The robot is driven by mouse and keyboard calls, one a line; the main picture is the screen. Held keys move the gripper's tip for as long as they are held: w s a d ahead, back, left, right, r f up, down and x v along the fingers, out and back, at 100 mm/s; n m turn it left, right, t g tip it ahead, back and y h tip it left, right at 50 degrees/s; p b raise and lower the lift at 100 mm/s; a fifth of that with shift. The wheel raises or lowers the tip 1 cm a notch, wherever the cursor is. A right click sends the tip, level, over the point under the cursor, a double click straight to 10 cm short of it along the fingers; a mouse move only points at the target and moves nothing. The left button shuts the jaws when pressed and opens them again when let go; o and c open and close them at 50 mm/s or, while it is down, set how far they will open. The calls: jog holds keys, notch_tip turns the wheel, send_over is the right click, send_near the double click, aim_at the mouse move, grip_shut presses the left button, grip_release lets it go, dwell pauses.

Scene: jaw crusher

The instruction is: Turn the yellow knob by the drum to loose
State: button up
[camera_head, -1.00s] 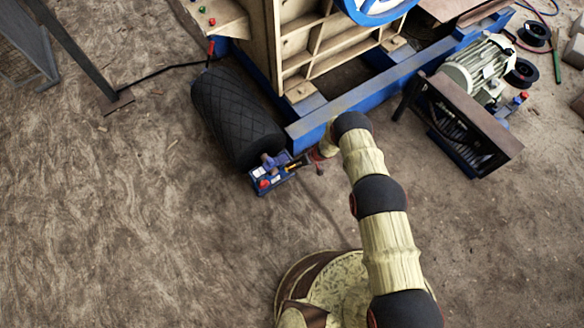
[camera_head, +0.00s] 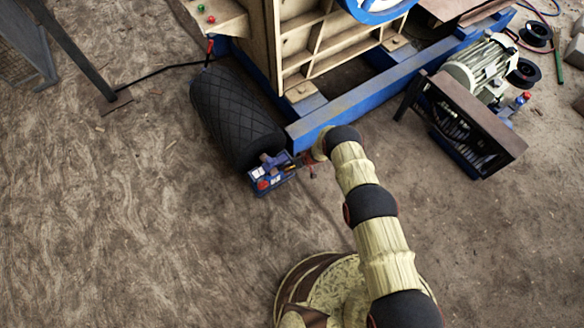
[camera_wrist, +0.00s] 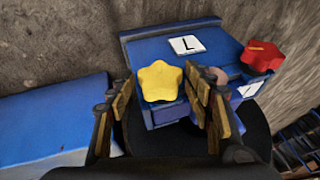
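The yellow knob (camera_wrist: 160,81) is star-shaped and sits on the near side of a blue box (camera_wrist: 214,55) in the wrist view. A white label (camera_wrist: 187,45) with the letter L lies on the box behind the knob. My gripper (camera_wrist: 160,92) is open, with one finger to the left of the knob and one to its right. I cannot tell whether either finger touches it. In the head view the blue box (camera_head: 284,178) stands at the lower end of the black drum (camera_head: 236,115); the yellow knob is not clear there.
A red knob (camera_wrist: 262,57) sits at the right of the box. A blue beam (camera_head: 345,115) of the machine frame runs close beside my wrist. A motor (camera_head: 478,65) with a slatted guard stands at the right.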

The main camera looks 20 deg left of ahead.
jog(key=c, duration=0.9)
